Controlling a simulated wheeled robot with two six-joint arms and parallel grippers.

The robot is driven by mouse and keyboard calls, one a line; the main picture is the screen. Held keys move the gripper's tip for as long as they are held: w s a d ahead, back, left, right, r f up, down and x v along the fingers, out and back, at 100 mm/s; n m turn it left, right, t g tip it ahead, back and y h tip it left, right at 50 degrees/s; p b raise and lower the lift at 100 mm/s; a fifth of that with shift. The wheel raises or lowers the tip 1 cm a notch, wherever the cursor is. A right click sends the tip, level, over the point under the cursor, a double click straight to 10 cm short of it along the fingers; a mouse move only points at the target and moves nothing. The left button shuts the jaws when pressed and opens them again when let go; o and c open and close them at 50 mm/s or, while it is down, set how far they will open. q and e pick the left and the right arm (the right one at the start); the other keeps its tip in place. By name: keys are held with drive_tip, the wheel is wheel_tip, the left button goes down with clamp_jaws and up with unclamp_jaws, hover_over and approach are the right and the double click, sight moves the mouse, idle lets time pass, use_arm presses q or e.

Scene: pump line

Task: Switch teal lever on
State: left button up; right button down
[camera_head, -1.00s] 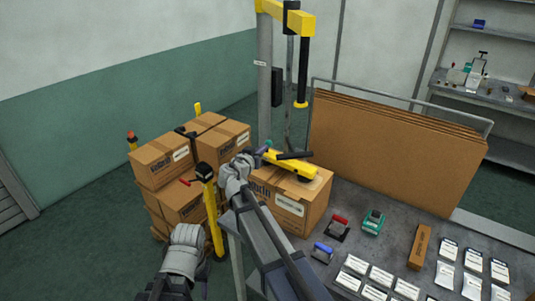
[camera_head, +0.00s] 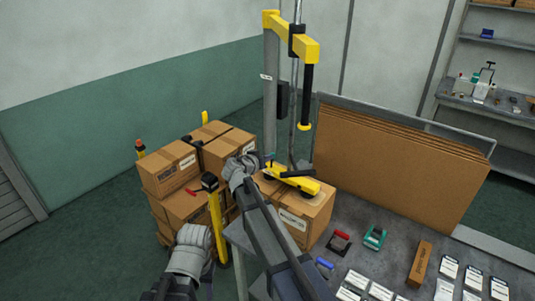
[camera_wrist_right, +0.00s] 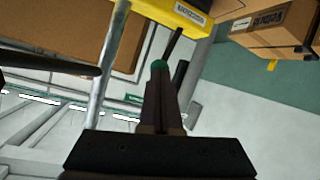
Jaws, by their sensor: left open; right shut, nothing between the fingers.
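The teal lever is a small teal-tipped stick (camera_head: 270,157) at the near left end of the yellow lifting head (camera_head: 300,182). That head, with a dark handle bar, rests on a cardboard box (camera_head: 295,222). In the right wrist view the round teal knob (camera_wrist_right: 160,65) shows just at the tips of my right gripper (camera_wrist_right: 160,88). The right gripper's fingers are together; whether they touch the knob I cannot tell. In the head view my right gripper (camera_head: 256,161) is beside the lever. My left gripper (camera_head: 196,236) is low at the left, away from it, its fingertips hardly visible.
A yellow post with a black top (camera_head: 215,215) stands between my arms. Stacked boxes (camera_head: 185,185) are at the left. A yellow hoist arm (camera_head: 295,35) and its tube rise behind the lifting head. Cardboard sheets (camera_head: 395,165) stand in a rack; pouches and small tools lie on the grey table (camera_head: 350,225).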

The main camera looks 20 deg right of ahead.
drive_tip(key=w+g+p, duration=0.1)
drive_tip(key=p, duration=0.1)
drive_tip(key=w+r+n+g+y+p, duration=0.1)
drive_tip(key=w+g+p, duration=0.1)
drive_tip(key=w+n+g+p, duration=0.1)
drive_tip(key=p, duration=0.1)
drive_tip(key=shift+w+d+r+g+y+p, duration=0.2)
drive_tip(key=shift+w+d+g+y+p, duration=0.1)
drive_tip(key=shift+d+g, duration=0.1)
drive_tip(key=shift+a, duration=0.1)
drive_tip(key=shift+r, duration=0.1)
drive_tip(key=shift+r+p, duration=0.75)
drive_tip(key=shift+p, duration=0.05)
